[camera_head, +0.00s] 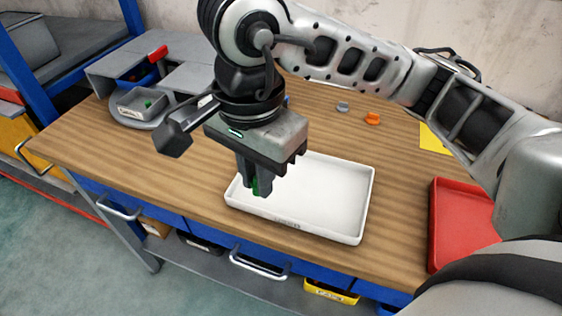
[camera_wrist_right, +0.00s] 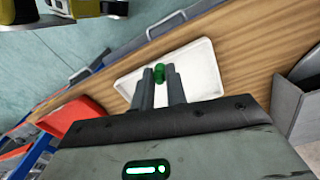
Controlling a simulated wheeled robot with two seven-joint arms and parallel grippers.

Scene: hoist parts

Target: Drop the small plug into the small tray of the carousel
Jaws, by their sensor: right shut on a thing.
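A small green plug (camera_wrist_right: 159,72) is held between the fingertips of my right gripper (camera_wrist_right: 160,80). In the head view the right gripper (camera_head: 256,190) points down over the left part of the white tray, and the green plug (camera_head: 255,187) shows between its fingers. The carousel (camera_head: 150,85) stands at the back left of the table. My left gripper is not in view.
The white tray (camera_head: 340,200) lies mid-table and looks empty. A red tray (camera_head: 455,225) is at the right. An orange part (camera_head: 372,118) and a grey part (camera_head: 342,106) lie at the back. Bare wood lies between the white tray and the carousel.

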